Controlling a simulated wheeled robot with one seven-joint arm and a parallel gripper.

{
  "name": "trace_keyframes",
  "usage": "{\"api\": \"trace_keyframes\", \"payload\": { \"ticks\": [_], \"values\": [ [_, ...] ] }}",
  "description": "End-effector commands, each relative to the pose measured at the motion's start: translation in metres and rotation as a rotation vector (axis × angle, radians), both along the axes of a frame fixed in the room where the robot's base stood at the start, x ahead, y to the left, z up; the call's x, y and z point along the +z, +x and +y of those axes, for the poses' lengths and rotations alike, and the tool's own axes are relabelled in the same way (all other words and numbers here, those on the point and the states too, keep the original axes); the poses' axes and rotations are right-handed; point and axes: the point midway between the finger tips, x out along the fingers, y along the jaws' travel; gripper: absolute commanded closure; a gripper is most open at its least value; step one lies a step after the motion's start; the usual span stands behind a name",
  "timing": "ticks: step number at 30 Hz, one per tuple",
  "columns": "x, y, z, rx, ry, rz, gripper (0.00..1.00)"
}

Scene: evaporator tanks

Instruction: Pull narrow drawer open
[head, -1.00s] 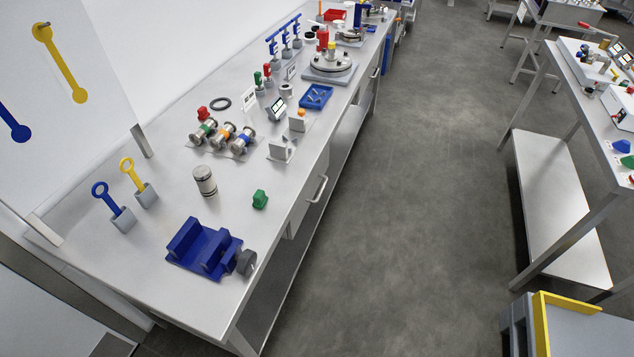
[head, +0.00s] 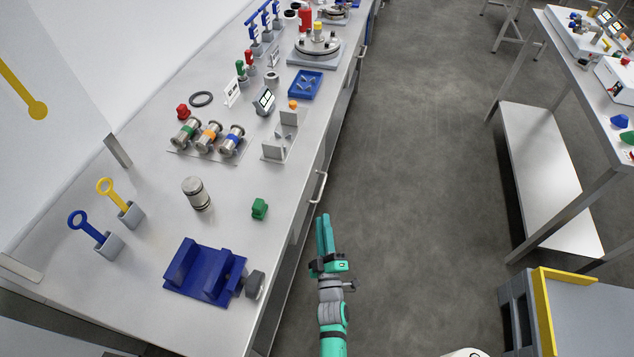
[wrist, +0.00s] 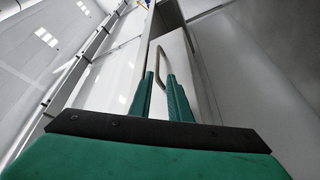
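The narrow drawer (head: 299,220) is under the bench's aisle side, its grey front mostly seen edge-on in the head view. Its bar handle (head: 318,187) stands out from the front. My gripper (head: 323,217) is in the aisle, its fingertips just below the handle in the head view. In the wrist view, my gripper (wrist: 160,77) has its two green fingers apart with a gap between them. The handle (wrist: 156,66) shows at that gap, beyond the tips. I cannot tell whether it touches a finger. The drawer looks shut.
The steel bench (head: 150,240) runs along the left, carrying a blue fixture (head: 204,272) and a green block (head: 259,209) near this edge. A grey cart with a yellow rim (head: 546,310) stands at the lower right. The aisle floor (head: 420,170) is clear.

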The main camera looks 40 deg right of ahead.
Motion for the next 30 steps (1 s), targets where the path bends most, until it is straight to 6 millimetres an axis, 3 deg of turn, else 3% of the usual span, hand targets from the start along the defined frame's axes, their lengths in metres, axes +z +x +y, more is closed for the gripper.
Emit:
{"api": "trace_keyframes", "payload": {
  "ticks": [8, 21, 30],
  "values": [
    [0.007, 0.016, -0.023, -0.023, -0.034, 0.002, 0.83],
    [0.022, 0.077, -0.058, -0.022, -0.034, 0.002, 0.83],
    [0.025, 0.097, -0.068, -0.021, -0.032, 0.005, 0.83]
  ]
}}
